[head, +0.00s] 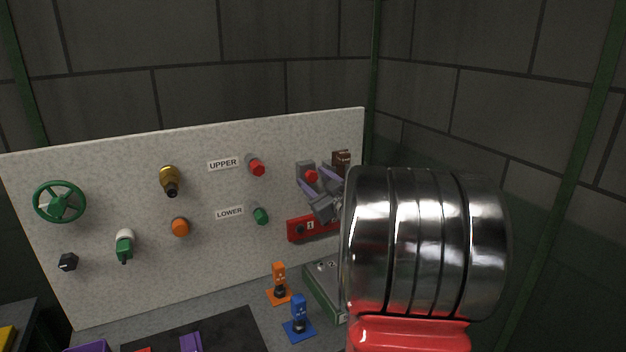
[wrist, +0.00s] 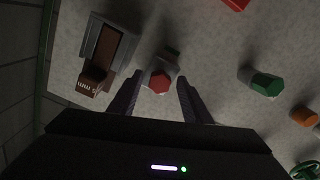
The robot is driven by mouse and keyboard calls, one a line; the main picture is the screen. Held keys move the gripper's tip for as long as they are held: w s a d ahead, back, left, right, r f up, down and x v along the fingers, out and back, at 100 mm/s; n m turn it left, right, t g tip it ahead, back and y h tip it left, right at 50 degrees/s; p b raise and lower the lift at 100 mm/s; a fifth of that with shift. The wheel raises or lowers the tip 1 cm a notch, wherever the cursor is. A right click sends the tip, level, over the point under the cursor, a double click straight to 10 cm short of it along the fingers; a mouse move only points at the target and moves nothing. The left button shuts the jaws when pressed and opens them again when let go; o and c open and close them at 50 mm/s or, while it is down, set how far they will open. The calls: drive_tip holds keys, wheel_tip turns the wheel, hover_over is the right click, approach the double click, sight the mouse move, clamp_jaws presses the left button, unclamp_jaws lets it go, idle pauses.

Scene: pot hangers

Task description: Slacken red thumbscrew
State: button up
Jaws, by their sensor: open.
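A red thumbscrew (wrist: 159,83) with a faceted head shows in the wrist view in front of a grey mount. It also shows in the head view (head: 311,174) at the right part of the speckled panel. My gripper (wrist: 160,79) is open, with one finger on each side of the red head. Gaps show between the head and both fingers. In the head view my gripper (head: 314,180) points at the panel, and my arm hides part of what lies behind it. I cannot tell how deep the fingers reach around the head.
A brown labelled block (wrist: 95,82) stands close beside one finger. Another red knob (head: 257,167) sits by the UPPER label and a green knob (head: 261,216) by LOWER. Orange (head: 279,284) and blue (head: 299,318) stands are on the bench.

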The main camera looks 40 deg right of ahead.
drive_tip(key=m, duration=0.3)
drive_tip(key=shift+m, duration=2.3)
drive_tip(key=shift+c, duration=0.6)
clamp_jaws()
